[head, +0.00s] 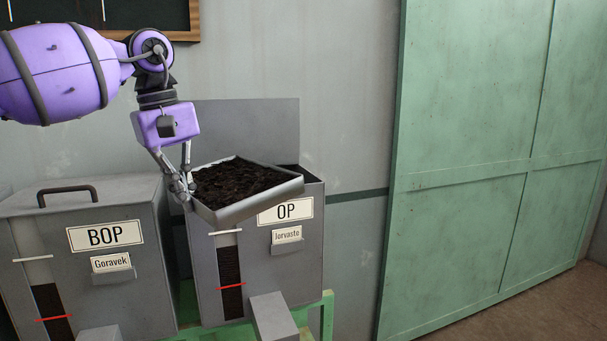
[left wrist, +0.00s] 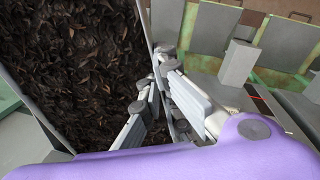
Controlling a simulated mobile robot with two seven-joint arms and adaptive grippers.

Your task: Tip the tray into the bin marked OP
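The grey tray (head: 253,208) is full of dark brown leafy material and is held over the bin marked OP (head: 262,268). It looks slightly tilted, with its contents still inside. My left gripper (head: 184,190) is shut on the tray's left edge. In the left wrist view, the fingers (left wrist: 160,85) pinch the tray wall, and the dark contents (left wrist: 75,60) fill the left side. The OP bin is open, with its lid (head: 245,120) raised behind; the tray hides much of its opening. My right gripper is not in view.
The bin marked BOP (head: 95,265), with a closed lid and black handle (head: 67,192), stands left of the OP bin. A green stand (head: 322,312) is under the bins. A large green door (head: 490,150) is at right.

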